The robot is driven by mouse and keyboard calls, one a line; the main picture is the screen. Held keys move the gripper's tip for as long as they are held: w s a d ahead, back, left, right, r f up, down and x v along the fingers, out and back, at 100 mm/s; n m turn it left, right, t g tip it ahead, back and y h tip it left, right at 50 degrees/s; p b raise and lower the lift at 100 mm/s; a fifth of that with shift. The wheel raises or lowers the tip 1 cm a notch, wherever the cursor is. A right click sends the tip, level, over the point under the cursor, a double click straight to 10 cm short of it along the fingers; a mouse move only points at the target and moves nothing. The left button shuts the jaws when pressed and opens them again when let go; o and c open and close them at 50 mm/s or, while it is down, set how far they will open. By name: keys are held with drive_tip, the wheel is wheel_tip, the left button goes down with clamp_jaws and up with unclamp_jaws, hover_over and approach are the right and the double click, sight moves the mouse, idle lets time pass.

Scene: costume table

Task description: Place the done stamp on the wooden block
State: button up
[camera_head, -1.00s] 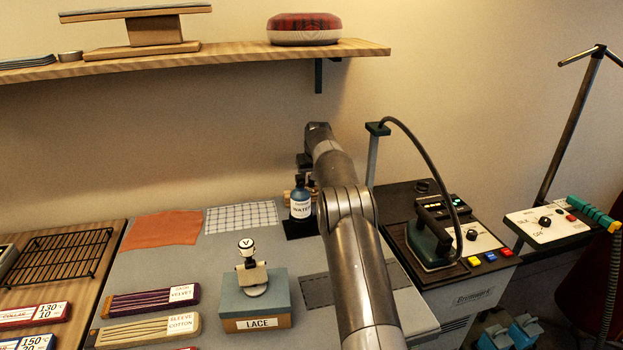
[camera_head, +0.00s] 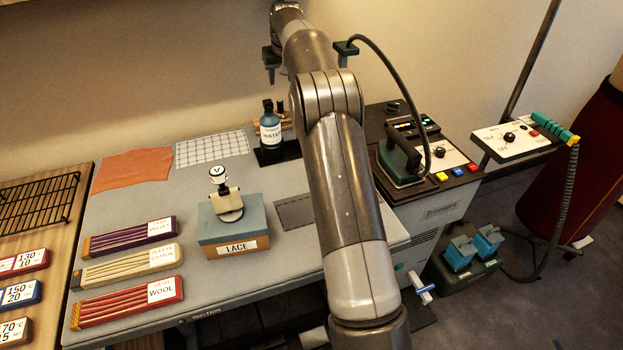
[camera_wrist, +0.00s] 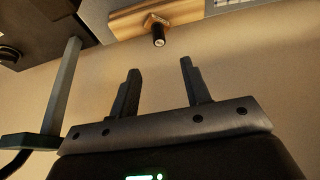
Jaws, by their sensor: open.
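A small dark-handled piece, which looks like the done stamp (camera_wrist: 158,39), stands on the wooden block (camera_wrist: 185,11) in the wrist view. Its base looks brown and faceted; any marking on it is too small to read. In the head view the wooden block (camera_head: 287,116) shows in part behind the water bottle, with the dark handle above it. My gripper (camera_wrist: 159,65) is open, with nothing between its fingers. In the head view my gripper (camera_head: 270,72) is up near the wall, above the block and apart from it.
The water bottle (camera_head: 270,132) stands in front of the wooden block. A stamp with a V-marked knob (camera_head: 219,176) stands on the LACE box (camera_head: 234,240). The iron (camera_head: 400,160) and its hose are to the right.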

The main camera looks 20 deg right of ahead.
drive_tip(key=s+a+r, duration=0.2)
drive_tip(key=s+r, duration=0.2)
drive_tip(key=s, duration=0.5)
drive_tip(key=s+a+r, duration=0.2)
drive_tip(key=s+r, duration=0.3)
drive_tip(key=s, duration=0.4)
drive_tip(key=s+a+r, duration=0.2)
drive_tip(key=s+r, duration=0.2)
drive_tip(key=s, duration=0.4)
drive_tip(key=s+a+f, duration=0.1)
drive_tip(key=s+f, duration=0.2)
drive_tip(key=s, duration=0.7)
drive_tip(key=s+a+f, duration=0.1)
drive_tip(key=s+f, duration=0.3)
drive_tip(key=s, duration=0.6)
drive_tip(key=s+a+f+t, duration=0.1)
drive_tip(key=s+f, duration=0.3)
drive_tip(key=s, duration=0.6)
drive_tip(key=shift+a, duration=0.35)
